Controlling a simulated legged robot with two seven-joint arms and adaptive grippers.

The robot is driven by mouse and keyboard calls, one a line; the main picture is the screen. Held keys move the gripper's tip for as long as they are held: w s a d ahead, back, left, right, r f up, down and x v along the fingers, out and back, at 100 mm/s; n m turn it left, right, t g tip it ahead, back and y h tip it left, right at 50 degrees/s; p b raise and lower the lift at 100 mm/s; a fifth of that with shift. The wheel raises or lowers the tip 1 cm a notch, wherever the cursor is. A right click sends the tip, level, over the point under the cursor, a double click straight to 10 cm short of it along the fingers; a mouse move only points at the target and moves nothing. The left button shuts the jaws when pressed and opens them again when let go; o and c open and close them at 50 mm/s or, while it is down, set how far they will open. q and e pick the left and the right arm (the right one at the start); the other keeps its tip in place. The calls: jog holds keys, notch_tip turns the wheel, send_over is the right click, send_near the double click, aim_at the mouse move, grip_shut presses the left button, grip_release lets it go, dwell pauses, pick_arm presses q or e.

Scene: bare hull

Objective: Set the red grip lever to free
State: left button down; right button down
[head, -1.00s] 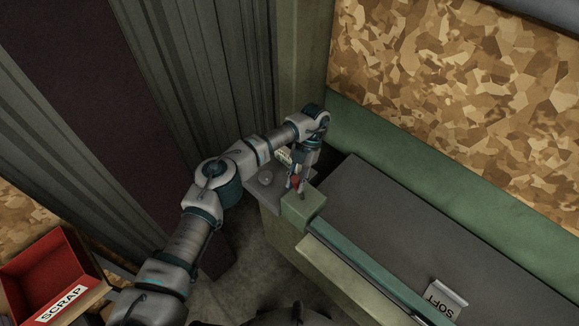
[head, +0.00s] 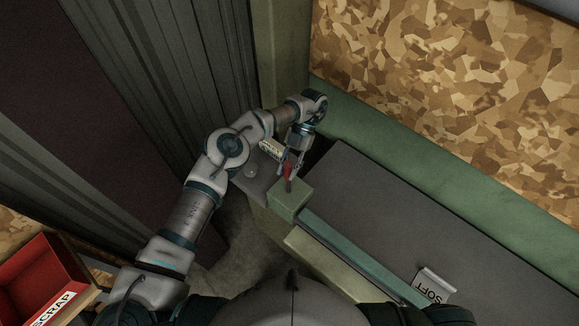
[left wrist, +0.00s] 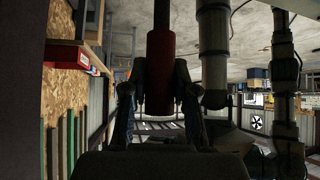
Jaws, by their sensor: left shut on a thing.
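The red grip lever (head: 288,171) stands on a green block (head: 289,198) at the near left corner of the bench. My left gripper (head: 290,164) reaches down to it from above and is shut on its red grip. In the left wrist view the red grip (left wrist: 161,45) runs between the two fingers of my left gripper (left wrist: 145,88), with a dark shaft above it. A small label plate (head: 270,149) lies behind the lever, partly hidden by my arm; its words are unreadable. My right gripper is not in view.
A red SCRAP bin (head: 40,278) is at the lower left. A grey corrugated wall (head: 165,70) stands close behind my left arm.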

pick_arm(q)
jog(key=shift+s+f, duration=0.1)
jog(key=shift+f, duration=0.15)
jog(key=c, duration=0.9)
grip_release()
jog(key=shift+r, duration=0.15)
jog(key=r, duration=0.9)
jog(key=shift+w+r, duration=0.25)
jog(key=shift+r, duration=0.1)
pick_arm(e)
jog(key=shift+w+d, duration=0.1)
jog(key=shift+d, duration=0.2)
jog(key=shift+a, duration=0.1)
